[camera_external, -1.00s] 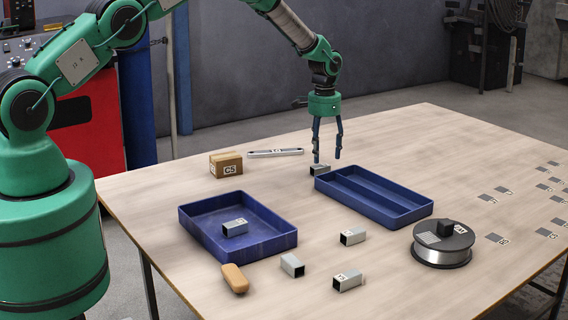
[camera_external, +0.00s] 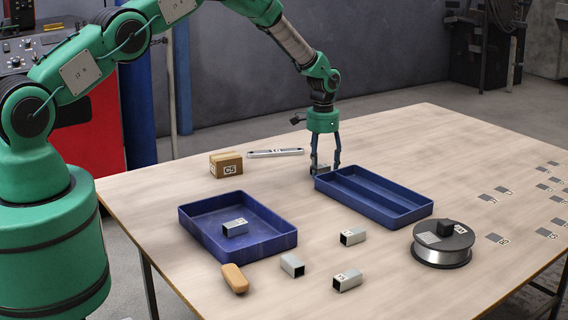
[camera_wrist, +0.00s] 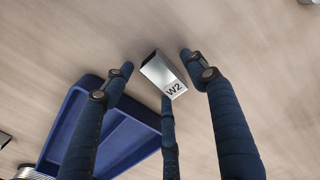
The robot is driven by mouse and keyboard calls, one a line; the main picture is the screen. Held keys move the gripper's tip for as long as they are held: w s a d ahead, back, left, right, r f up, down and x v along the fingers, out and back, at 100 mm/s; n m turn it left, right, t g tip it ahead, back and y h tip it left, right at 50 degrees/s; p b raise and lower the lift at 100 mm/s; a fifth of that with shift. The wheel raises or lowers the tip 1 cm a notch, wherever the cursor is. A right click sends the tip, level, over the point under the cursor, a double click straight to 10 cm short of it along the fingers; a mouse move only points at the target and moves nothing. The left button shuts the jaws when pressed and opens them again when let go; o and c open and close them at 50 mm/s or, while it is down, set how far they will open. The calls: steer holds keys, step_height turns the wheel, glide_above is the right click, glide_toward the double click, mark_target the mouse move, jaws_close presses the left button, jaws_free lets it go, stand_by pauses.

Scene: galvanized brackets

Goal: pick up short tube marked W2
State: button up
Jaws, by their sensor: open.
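In the external view my gripper (camera_external: 326,168) is low over the table at the back corner of the divided blue tray. The W2 tube (camera_external: 319,169) is partly hidden there by the fingers and the tray. I cannot tell whether any finger touches it.
The divided blue tray (camera_external: 414,214) is close beside the tube. A wider blue tray (camera_external: 268,243) holds another tube (camera_external: 235,227). Several loose tubes, a wire spool (camera_external: 443,243), a small box (camera_external: 226,164) and a wrench-like bar (camera_external: 275,153) lie around.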

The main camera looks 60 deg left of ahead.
mark_target(322, 166)
steer(key=c, duration=1.3)
steer(key=shift+r, duration=0.45)
step_height(322, 166, up, 3)
steer(key=shift+p, duration=0.65)
steer(key=s, duration=0.5)
steer(key=s+d+p, duration=0.1)
steer(key=s, duration=0.4)
steer(key=s+r+p, duration=0.1)
steer(key=s, duration=0.5)
steer(key=shift+d, duration=0.4)
